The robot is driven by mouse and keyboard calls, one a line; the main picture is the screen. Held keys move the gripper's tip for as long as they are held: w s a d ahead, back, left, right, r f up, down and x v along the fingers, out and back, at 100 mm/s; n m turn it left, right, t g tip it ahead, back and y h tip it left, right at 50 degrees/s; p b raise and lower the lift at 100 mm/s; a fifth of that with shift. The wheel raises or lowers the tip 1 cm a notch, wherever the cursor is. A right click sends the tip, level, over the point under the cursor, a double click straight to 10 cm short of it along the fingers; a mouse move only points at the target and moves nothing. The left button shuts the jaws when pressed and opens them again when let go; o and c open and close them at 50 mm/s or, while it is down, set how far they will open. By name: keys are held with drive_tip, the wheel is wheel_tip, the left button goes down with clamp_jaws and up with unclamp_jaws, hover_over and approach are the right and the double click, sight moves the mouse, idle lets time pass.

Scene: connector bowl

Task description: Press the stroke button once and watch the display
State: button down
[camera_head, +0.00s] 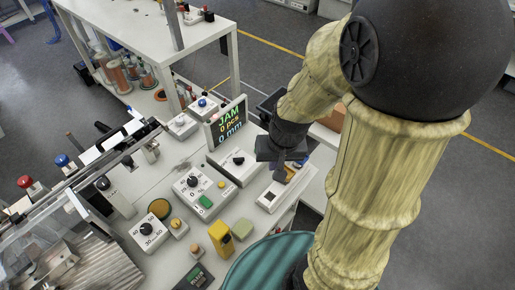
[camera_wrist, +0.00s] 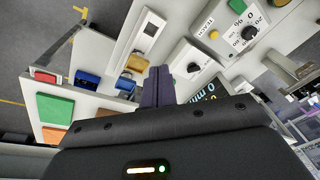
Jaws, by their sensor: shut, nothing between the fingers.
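The display (camera_head: 229,122) reads "JAM", "0 pcs" and "0 mm". It is partly hidden behind my gripper in the wrist view (camera_wrist: 206,94). My gripper (camera_head: 285,163) is shut and empty, low over the right part of the white bench. Its fingers (camera_wrist: 158,78) point at a long white box (camera_head: 270,196) with an orange block-like part (camera_wrist: 137,63) at its near end. In the wrist view the fingertips overlap that part's edge; I cannot tell whether they touch. No label reading "stroke" is legible, so I cannot tell which control is the stroke button.
A dial box (camera_head: 190,187) with green and yellow buttons, another dial box (camera_head: 149,231), a yellow block (camera_head: 220,236) and a teal round bowl (camera_head: 265,262) crowd the bench.

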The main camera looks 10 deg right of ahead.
drive_tip(key=w+f+m+t+y+p, duration=0.2)
drive_tip(key=w+f+m+y, duration=0.1)
drive_tip(key=w+m, duration=0.5)
drive_tip(key=w+d+f+m+t+y+p, duration=0.1)
drive_tip(key=w+f+m+t+y+p, duration=0.1)
drive_tip(key=w+m, duration=0.5)
drive_tip(key=w+f+y, duration=0.1)
drive_tip(key=w, duration=0.3)
drive_tip(key=shift+d+m+p, duration=0.3)
drive_tip(key=shift+m+p, duration=0.1)
drive_tip(key=shift+f, duration=0.15)
wheel_tip(320, 180, down, 7)
drive_tip(key=b, duration=0.5)
drive_tip(key=shift+f, duration=0.1)
drive_tip(key=shift+f+b, duration=0.75)
drive_tip(key=shift+b, duration=0.15)
drive_tip(key=shift+f+b, duration=0.9)
drive_tip(key=shift+b, duration=0.65)
idle(0.9)
drive_tip(key=shift+r, duration=0.15)
drive_tip(key=shift+r+p, duration=0.45)
drive_tip(key=shift+r, duration=0.4)
